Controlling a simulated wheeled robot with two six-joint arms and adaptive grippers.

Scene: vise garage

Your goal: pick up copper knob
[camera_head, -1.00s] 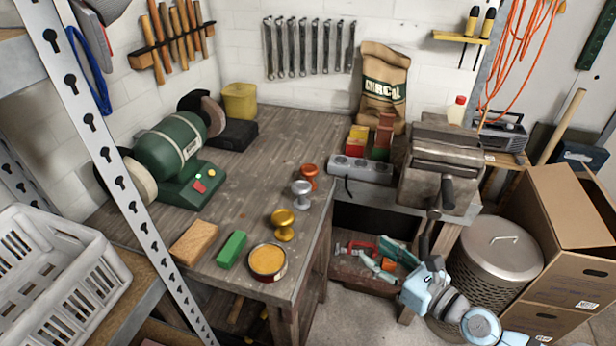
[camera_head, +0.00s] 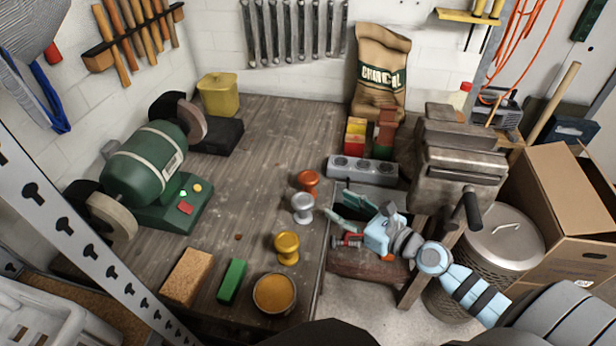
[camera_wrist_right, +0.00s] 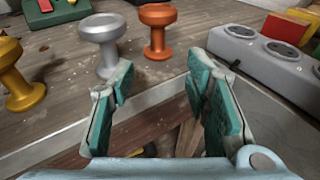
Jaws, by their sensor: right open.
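The copper knob (camera_head: 307,182) stands upright near the right edge of the wooden workbench, behind the silver knob (camera_head: 302,207) and the gold knob (camera_head: 286,246). My right gripper (camera_head: 337,205) is open and empty, just right of the silver and copper knobs, with its teal fingers pointing left toward them. In the right wrist view, the copper knob (camera_wrist_right: 157,30) is ahead of the fingers, between them sideways and not touched. The silver knob (camera_wrist_right: 107,40) is ahead of the left finger, and the gold knob (camera_wrist_right: 17,75) is farther left. My left gripper is not in view.
A grey power strip (camera_head: 362,170) lies behind my right gripper, with the vise (camera_head: 460,165) to its right. A green block (camera_head: 232,281), a wooden block (camera_head: 187,277) and a round tin (camera_head: 274,293) sit at the front. The bench middle is clear.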

